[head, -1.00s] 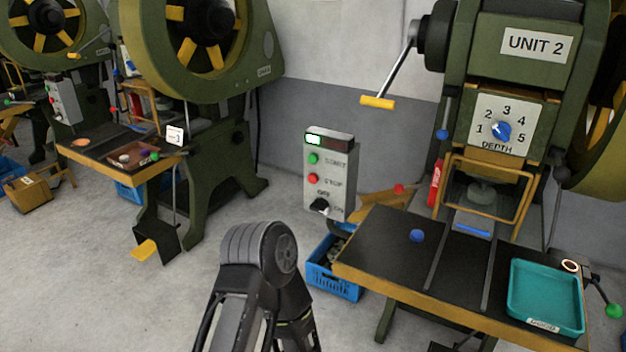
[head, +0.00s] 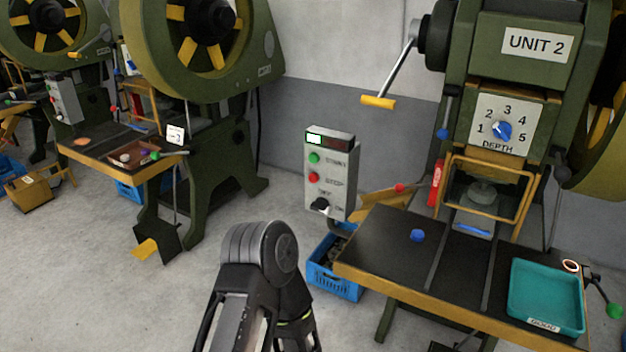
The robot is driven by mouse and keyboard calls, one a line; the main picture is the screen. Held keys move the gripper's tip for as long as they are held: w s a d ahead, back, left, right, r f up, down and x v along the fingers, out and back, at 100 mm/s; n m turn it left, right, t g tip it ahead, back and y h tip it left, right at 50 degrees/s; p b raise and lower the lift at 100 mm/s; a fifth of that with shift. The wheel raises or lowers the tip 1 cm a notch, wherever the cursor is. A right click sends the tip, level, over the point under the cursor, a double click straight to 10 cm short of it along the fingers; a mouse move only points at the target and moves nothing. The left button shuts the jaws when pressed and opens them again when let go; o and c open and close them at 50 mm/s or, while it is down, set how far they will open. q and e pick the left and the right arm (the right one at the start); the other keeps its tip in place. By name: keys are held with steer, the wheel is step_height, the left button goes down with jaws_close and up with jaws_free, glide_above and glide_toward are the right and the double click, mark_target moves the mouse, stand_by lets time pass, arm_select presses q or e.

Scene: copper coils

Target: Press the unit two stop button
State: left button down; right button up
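The unit two machine stands at the right in the head view, with a "UNIT 2" sign (head: 537,44). Left of it is a grey control box (head: 330,172) on the wall side. The box has a green start button (head: 314,158), a red stop button (head: 313,177) below it, and a black switch (head: 320,204) at the bottom. A lamp (head: 314,139) on top glows green-white; the dark lamp beside it looks unlit. A dark arm link of mine rises at the bottom centre, in front of the box and below it. Neither gripper shows.
A worktable (head: 390,240) with a teal tray (head: 545,297) juts out at the right. A blue crate (head: 336,285) stands on the floor under the box. A yellow-handled lever (head: 378,102) hangs above right of the box. Another green press (head: 205,130) stands at the left.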

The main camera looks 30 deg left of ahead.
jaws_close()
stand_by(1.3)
